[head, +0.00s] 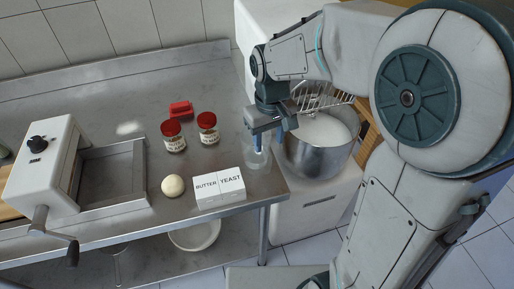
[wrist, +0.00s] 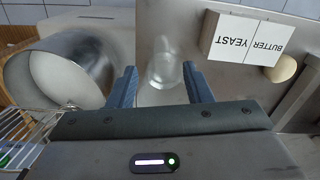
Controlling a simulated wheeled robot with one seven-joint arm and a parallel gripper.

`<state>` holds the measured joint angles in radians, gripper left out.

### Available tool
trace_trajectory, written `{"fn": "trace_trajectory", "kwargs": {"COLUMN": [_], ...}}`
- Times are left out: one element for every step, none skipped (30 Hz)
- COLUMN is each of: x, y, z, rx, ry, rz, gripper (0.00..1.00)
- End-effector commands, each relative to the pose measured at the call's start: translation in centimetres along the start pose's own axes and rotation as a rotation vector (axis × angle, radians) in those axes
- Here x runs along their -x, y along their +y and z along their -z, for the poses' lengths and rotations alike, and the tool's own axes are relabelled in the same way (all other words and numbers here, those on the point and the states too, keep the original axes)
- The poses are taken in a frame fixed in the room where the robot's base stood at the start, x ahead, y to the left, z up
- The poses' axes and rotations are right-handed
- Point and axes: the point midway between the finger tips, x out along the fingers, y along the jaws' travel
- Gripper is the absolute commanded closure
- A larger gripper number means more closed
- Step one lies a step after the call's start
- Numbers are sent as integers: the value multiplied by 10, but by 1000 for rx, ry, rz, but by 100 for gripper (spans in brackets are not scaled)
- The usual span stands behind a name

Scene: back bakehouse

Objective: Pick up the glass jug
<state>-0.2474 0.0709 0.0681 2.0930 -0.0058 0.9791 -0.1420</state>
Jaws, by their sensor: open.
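The glass jug (head: 257,158) is clear and stands upright near the right end of the steel table. My gripper (head: 268,145) is over it, pointing down, with its blue fingers apart. In the wrist view the jug (wrist: 165,68) shows between and just beyond the two open fingers of my gripper (wrist: 160,88). The fingers do not visibly press on it; in the head view they partly cover the jug, and I cannot tell whether they touch it.
A steel mixer bowl (head: 318,150) stands close to the jug's right. White butter and yeast boxes (head: 219,188), a dough ball (head: 173,186), two red-lidded jars (head: 207,128) and a red object (head: 181,108) are to its left. A dough roller machine (head: 48,165) stands far left. The table's back is clear.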

Motion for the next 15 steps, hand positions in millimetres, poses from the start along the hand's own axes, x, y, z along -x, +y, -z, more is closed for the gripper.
{"fn": "trace_trajectory", "kwargs": {"x": [-11, -17, -24, -29, -33, -38, -40, -43, -45, -46, -47, -50, -53, -56, -62], "y": [0, 0, 0, 0, 0, 0, 0, 0, 0, 0, 0, -1, -1, -2, -2], "z": [-1, -1, -1, -1, -1, -1, -1, -1, -1, -1, -1, -1, -2, -3, -4], "rx": [0, 0, 0, 0, 0, 0, 0, 0, 0, 0, 0, 0, 0, 0, 0], "ry": [-5, -5, -5, -3, -3, -2, -3, -2, 0, 0, 0, -1, -2, -3, -4], "rz": [1, 1, 1, 1, 1, 0, 1, 0, 0, 0, 0, 0, 0, 0, 1], "gripper": [55, 55, 55, 55, 55, 55, 55, 55, 55, 55, 55, 55, 55, 55, 55]}}
